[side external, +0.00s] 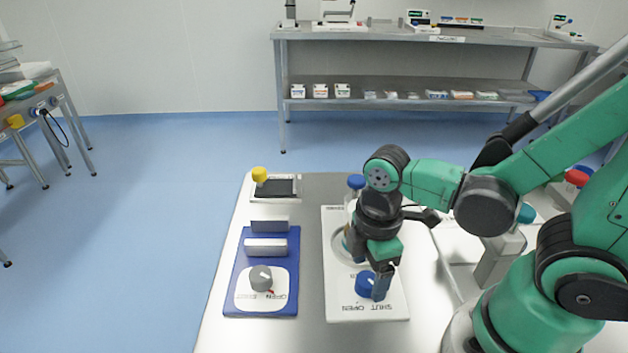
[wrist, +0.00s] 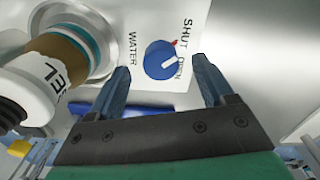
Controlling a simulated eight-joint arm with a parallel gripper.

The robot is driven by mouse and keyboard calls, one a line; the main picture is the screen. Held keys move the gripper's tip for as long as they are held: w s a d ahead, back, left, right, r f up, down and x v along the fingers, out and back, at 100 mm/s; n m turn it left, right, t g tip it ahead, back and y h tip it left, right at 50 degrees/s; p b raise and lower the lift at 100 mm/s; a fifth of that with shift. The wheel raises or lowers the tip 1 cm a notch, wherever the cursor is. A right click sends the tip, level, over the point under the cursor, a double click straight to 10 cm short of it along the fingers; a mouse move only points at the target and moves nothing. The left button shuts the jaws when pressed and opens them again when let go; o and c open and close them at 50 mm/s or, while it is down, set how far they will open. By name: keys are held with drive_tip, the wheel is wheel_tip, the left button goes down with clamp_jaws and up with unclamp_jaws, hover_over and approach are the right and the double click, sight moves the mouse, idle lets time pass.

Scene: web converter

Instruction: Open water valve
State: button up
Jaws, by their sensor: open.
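The water valve is a round blue knob (wrist: 160,60) on a white panel (wrist: 208,14) marked WATER, SHUT and OPEN. In the side external view the blue knob (side external: 365,284) sits near the front of the white panel (side external: 340,308). My gripper (wrist: 160,78) is open, with one dark blue finger on each side of the knob in the wrist view. In the side external view my gripper (side external: 378,280) points down at the knob and partly hides it. I cannot tell whether the fingers touch it.
A bottle with a blue cap (side external: 356,182) stands on the panel behind my gripper; its labelled body (wrist: 58,75) shows in the wrist view. A blue plate (side external: 232,300) with a grey knob (side external: 261,278) lies to the left. A yellow-knobbed device (side external: 260,174) is farther back.

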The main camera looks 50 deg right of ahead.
drive_tip(key=shift+f, duration=0.65)
clamp_jaws()
